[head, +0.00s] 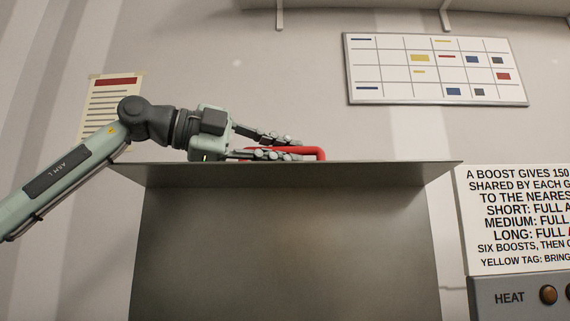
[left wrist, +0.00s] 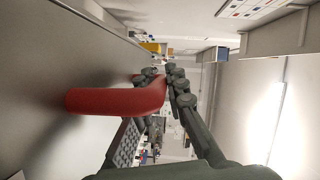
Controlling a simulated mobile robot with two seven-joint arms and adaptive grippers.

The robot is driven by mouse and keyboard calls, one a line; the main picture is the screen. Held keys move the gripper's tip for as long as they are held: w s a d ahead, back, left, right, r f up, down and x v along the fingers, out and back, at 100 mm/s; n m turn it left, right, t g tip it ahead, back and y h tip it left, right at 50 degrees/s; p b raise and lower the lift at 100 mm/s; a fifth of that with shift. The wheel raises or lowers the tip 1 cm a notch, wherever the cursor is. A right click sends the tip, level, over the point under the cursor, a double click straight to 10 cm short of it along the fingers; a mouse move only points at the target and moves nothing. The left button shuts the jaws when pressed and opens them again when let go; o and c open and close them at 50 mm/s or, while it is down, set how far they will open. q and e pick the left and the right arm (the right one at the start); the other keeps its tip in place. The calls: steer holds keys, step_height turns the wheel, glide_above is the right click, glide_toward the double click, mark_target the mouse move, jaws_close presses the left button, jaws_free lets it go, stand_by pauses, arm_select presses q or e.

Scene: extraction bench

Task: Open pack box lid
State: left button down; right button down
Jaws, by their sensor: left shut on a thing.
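The pack box (head: 290,250) is a large dark grey box in the middle of the head view. Its lid (head: 400,173) is a wider grey panel across the top, seen edge-on and slightly from below; I cannot tell whether it is raised at all. A red bar handle (head: 320,152) stands on the lid and also shows large in the left wrist view (left wrist: 112,101). My left gripper (head: 297,149) reaches in from the left above the lid, its fingers shut on the red handle. In the left wrist view its fingers (left wrist: 164,75) lie around the bar. My right gripper is not in view.
A sign with black text (head: 520,220) and a panel marked HEAT with knobs (head: 515,298) stand to the right. A wall chart (head: 435,70) and a paper notice (head: 108,105) hang behind. A shelf (head: 400,6) runs along the top. The space above the lid's right half is clear.

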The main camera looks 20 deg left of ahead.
arm_select(q)
steer(key=c, duration=1.5)
jaws_free()
steer(key=shift+c, duration=0.2)
steer(key=shift+a, duration=0.1)
steer(key=v, duration=1.2)
steer(key=r+p, duration=0.2)
steer(key=p, duration=0.1)
glide_above(148, 163)
steer(key=shift+w+a+f, duration=0.2)
steer(key=shift+a+f, duration=0.05)
